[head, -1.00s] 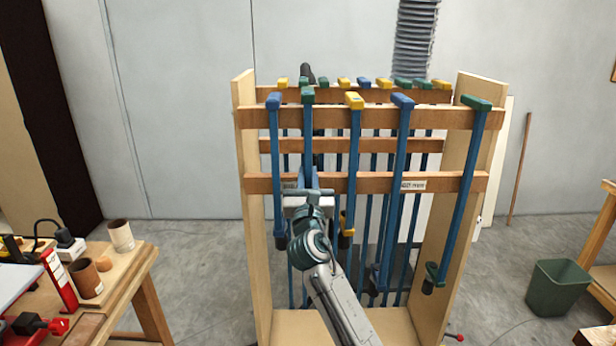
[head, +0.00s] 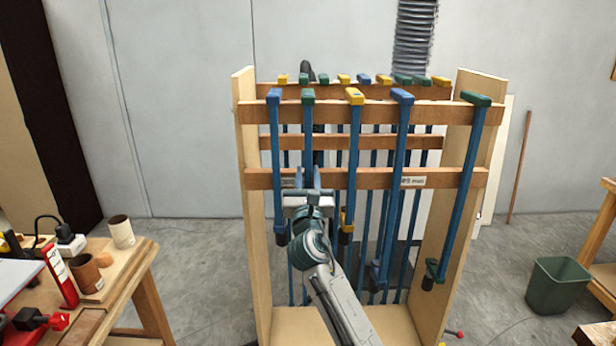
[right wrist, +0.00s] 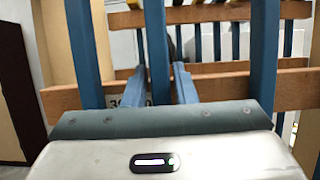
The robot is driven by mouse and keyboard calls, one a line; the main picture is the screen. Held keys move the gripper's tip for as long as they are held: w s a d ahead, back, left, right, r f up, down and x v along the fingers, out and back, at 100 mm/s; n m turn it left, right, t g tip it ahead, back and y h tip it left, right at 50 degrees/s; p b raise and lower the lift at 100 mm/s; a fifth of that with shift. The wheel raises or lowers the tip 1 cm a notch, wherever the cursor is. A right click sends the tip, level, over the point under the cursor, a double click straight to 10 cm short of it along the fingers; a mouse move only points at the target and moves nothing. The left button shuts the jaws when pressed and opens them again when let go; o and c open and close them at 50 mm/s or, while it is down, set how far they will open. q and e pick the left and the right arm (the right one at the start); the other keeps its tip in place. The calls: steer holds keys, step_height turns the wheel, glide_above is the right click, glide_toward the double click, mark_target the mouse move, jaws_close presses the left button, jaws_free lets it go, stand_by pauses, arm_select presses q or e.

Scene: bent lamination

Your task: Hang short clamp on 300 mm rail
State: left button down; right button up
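The clamp with a green head (head: 308,96) and blue bar hangs upright at the front upper rail (head: 330,118), between a blue-headed clamp (head: 275,100) and a yellow-headed clamp (head: 354,97). Its lower part is hidden behind my right gripper (head: 308,176). The right gripper's two fingers stand apart, one on each side of the bar. In the right wrist view, the bar (right wrist: 156,50) rises between the spread fingers, with a gap seen beside it. A partly covered label (head: 289,183), starting with "30" in the wrist view, sits on the lower front rail. My left gripper is not in view.
Neighbouring clamps hang close on both sides, including a blue-headed one (head: 402,97) and a green-headed one (head: 476,99) at right. A back rail (head: 380,93) holds several more. Wooden side panels (head: 247,200) bound the rack. A cluttered workbench (head: 120,275) stands at left, a green bin (head: 557,285) at right.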

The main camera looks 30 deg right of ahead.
steer(key=shift+o, duration=0.6)
steer(key=shift+f, duration=0.25)
steer(key=shift+f, duration=0.1)
steer(key=shift+s+f, duration=0.1)
steer(key=shift+f, duration=0.05)
steer(key=b+v, duration=0.3)
steer(key=v, duration=0.7)
steer(key=shift+s+a+r, duration=0.25)
steer(key=shift+r, duration=0.05)
steer(key=shift+v, duration=3)
